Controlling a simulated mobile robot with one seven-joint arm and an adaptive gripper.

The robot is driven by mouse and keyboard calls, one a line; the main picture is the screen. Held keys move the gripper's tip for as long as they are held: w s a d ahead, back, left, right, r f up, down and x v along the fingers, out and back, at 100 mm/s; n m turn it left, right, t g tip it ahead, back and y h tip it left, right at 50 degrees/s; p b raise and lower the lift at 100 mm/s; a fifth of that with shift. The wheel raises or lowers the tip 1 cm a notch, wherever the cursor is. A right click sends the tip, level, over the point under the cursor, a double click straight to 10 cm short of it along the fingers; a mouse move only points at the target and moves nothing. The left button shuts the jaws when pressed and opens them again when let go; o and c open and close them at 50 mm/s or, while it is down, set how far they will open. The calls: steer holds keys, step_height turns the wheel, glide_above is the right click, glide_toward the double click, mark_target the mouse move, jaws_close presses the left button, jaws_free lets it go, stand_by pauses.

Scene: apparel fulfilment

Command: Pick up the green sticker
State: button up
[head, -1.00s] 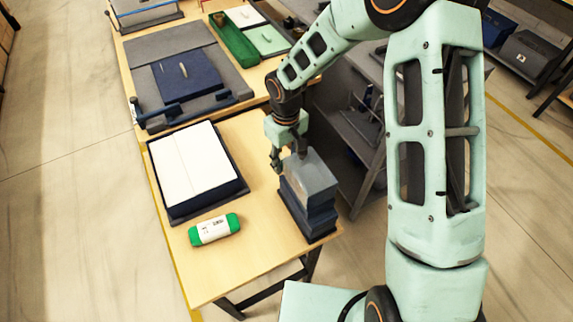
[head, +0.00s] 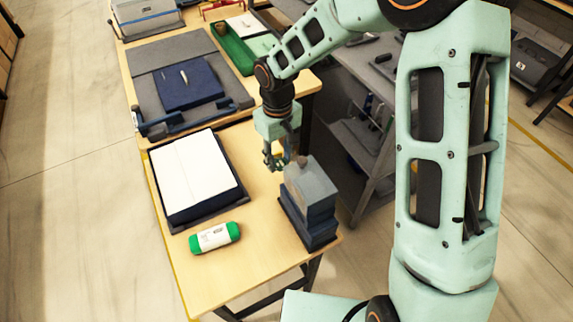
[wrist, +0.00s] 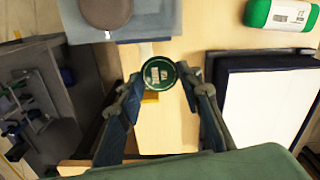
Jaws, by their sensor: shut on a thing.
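The green sticker (wrist: 159,73) is a round dark-green disc with pale print, seen face-on in the wrist view. My gripper (wrist: 160,78) is shut on it, with one fingertip at each side of the disc. In the head view my gripper (head: 275,162) is above the wooden table, just left of and behind a stack of blue-grey boxes (head: 310,210). The sticker is too small to make out clearly in the head view.
A brown round thing (wrist: 105,12) sits on the box stack. A green-ended cylinder with a white label (head: 215,237) lies near the front. White sheets (head: 195,170) fill a dark tray to the left. The wooden table (head: 262,262) is bare at front.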

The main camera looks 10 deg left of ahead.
steer(key=s+a+r+b, duration=0.2)
steer(key=s+a+r, duration=0.45)
steer(key=a, duration=0.35)
step_height(320, 180, up, 6)
steer(key=s+d+p, duration=0.2)
steer(key=p, duration=0.1)
steer(key=shift+s, duration=0.25)
steer(key=shift+s+f, duration=0.1)
steer(key=shift+s, duration=0.05)
